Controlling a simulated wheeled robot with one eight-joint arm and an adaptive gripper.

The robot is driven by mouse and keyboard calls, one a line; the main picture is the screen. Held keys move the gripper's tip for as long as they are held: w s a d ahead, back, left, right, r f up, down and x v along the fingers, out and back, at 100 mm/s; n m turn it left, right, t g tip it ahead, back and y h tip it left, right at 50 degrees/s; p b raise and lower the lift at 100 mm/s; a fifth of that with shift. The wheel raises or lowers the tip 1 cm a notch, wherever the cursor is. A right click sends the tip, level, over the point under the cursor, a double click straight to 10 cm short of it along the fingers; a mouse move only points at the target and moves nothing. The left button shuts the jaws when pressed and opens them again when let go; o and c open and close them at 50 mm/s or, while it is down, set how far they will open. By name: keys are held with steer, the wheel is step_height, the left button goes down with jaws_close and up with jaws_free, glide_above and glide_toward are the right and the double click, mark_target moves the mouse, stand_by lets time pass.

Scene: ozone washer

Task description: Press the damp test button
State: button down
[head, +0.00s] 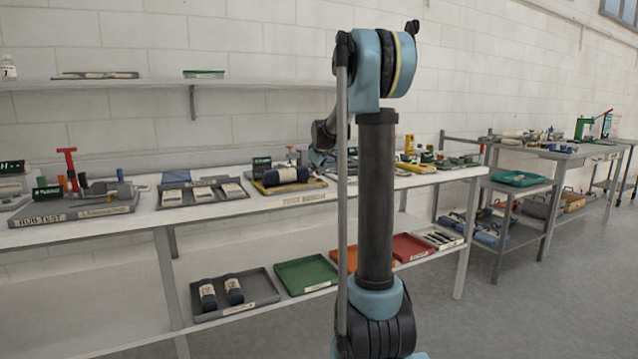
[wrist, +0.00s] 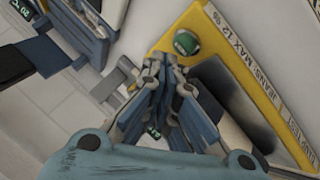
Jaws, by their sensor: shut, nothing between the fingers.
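A round green button (wrist: 186,42) sits on a yellow-edged panel (wrist: 208,18) in the wrist view. The panel's label reads "JEANS MAX 12 %", and a second edge label is only partly readable. My gripper (wrist: 166,70) is shut and empty, its fingertips just below the button in the picture. I cannot tell whether they touch it. A dark grey pad (wrist: 238,100) lies on the panel to the right of the fingers. In the head view my arm hides the gripper and the button.
In the wrist view a blue-grey device with a green display (wrist: 22,8) is at upper left. In the head view the long white table (head: 155,222) holds a rub test stand (head: 75,208), trays and a dark rolled cloth (head: 286,175). Coloured trays lie on the lower shelf.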

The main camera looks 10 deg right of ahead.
steer(key=shift+f, duration=0.15)
steer(key=shift+s+f, duration=0.1)
steer(key=shift+f, duration=0.1)
steer(key=shift+f, duration=0.45)
stand_by(0.9)
steer(key=shift+r, duration=0.9)
steer(key=shift+r, duration=2.5)
